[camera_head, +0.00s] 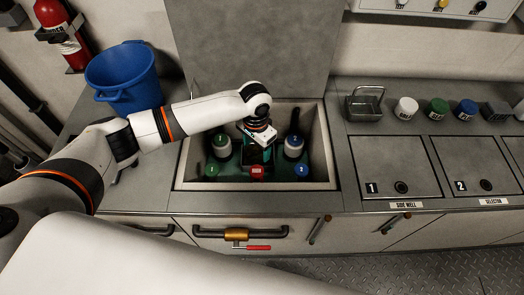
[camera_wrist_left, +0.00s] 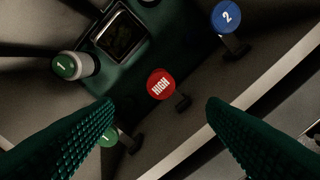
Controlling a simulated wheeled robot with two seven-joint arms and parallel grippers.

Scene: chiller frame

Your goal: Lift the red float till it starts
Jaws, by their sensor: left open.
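The red float (camera_head: 257,172) sits near the front wall inside the open well (camera_head: 331,180). In the left wrist view the red float (camera_wrist_left: 161,84) is a red disc marked HIGH, beside a small dark bracket. My left gripper (camera_head: 262,150) reaches down into the well above it. In the left wrist view its two green ridged fingers (camera_wrist_left: 160,103) are wide apart, with the red disc showing beyond and between their tips; nothing is held. My right gripper is not in view.
Green floats (camera_head: 211,170) and blue floats (camera_head: 302,170) flank the red one, with white-bodied parts behind them. The well's walls close in around my gripper. The raised lid (camera_head: 250,50) stands behind. A blue bucket (camera_head: 122,75) is at left. Closed lids (camera_head: 395,165) lie right.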

